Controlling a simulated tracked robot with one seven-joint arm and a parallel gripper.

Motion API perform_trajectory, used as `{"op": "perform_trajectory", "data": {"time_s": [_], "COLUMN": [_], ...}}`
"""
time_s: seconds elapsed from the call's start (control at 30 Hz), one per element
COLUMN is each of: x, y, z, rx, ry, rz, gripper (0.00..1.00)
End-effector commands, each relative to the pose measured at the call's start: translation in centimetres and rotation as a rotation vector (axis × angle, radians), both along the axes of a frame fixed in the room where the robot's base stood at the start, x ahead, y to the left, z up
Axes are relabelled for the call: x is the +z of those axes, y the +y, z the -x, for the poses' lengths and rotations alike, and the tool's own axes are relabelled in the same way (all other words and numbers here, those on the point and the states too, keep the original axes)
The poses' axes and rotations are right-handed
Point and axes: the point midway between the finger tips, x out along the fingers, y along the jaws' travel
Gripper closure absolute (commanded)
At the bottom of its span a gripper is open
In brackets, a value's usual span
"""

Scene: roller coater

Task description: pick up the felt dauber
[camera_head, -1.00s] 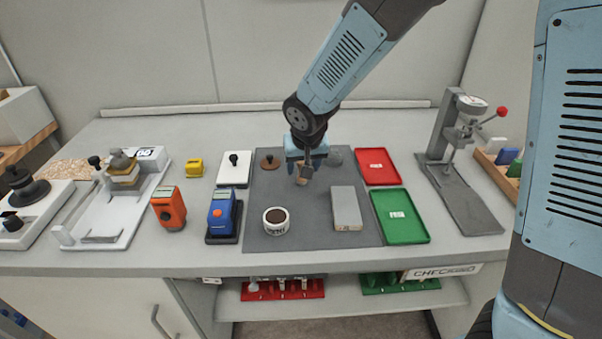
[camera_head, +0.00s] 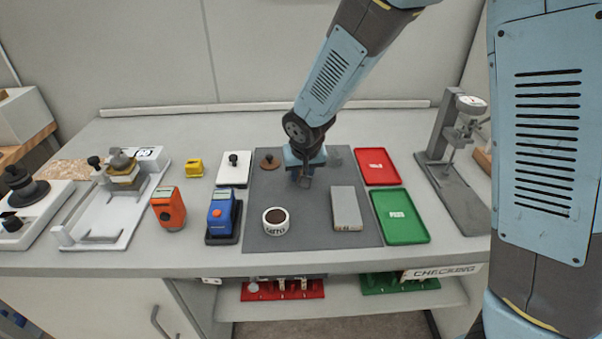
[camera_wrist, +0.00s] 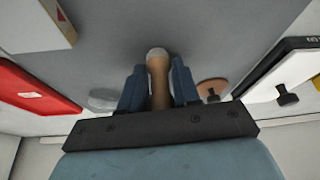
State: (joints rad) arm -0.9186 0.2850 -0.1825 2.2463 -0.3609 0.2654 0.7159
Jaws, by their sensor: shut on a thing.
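The felt dauber (camera_wrist: 158,80) shows in the wrist view as a tan, wooden-looking handle with a pale, rounded end. It lies between the two blue fingers of my gripper (camera_wrist: 158,88), which is shut on it. In the head view my gripper (camera_head: 305,182) is over the back middle of the dark grey mat (camera_head: 315,238). There the dauber is mostly hidden by the gripper, and I cannot tell whether it touches the mat.
A round white cup with dark contents (camera_head: 276,220) and a grey block (camera_head: 346,209) stand on the mat. A brown disc with a knob (camera_head: 270,162) is just left of my gripper. A red tray (camera_head: 377,167) and a green tray (camera_head: 401,228) lie to the right.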

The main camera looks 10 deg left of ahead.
Motion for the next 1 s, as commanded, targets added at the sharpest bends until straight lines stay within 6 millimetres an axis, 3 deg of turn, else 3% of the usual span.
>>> {"op": "perform_trajectory", "data": {"time_s": [0.2, 0.57, 0.77, 1.0], "x": [0.0, 0.7, 3.6, 7.3], "y": [0.0, 0.1, 0.0, -0.9], "z": [0.0, 0.0, 0.1, 3.4], "rx": [0.0, 0.0, 0.001, 0.003], "ry": [0.0, -0.002, -0.004, -0.003], "rz": [0.0, -0.002, -0.004, -0.003], "gripper": [0.99, 1.0, 1.0, 1.0]}}
